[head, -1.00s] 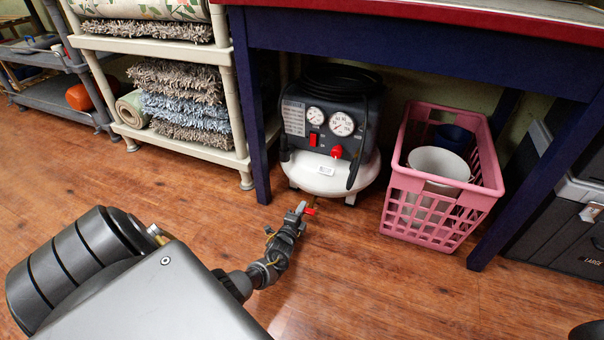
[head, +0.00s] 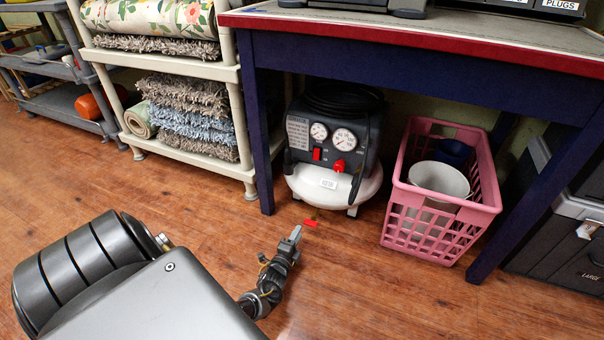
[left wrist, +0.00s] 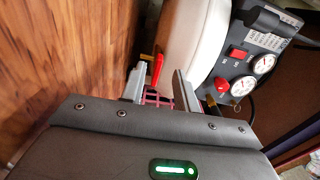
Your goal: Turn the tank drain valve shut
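The air compressor has a white tank (head: 335,187) and stands on the floor under the blue workbench. Its drain valve has a red lever (head: 311,223) low at the tank's front. In the left wrist view the red lever (left wrist: 157,68) points toward the camera, beside a brass fitting (left wrist: 145,57). My left gripper (head: 297,233) is just in front and left of the lever in the head view. In the left wrist view its fingers (left wrist: 158,84) are apart, with the lever showing in the gap; I cannot tell if they touch it. My right gripper is not in view.
A pink crate (head: 428,222) with buckets stands right of the compressor. The blue bench leg (head: 262,150) and a cream shelf (head: 205,165) with rugs are to the left. A dark case (head: 560,240) is at far right. The wooden floor in front is clear.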

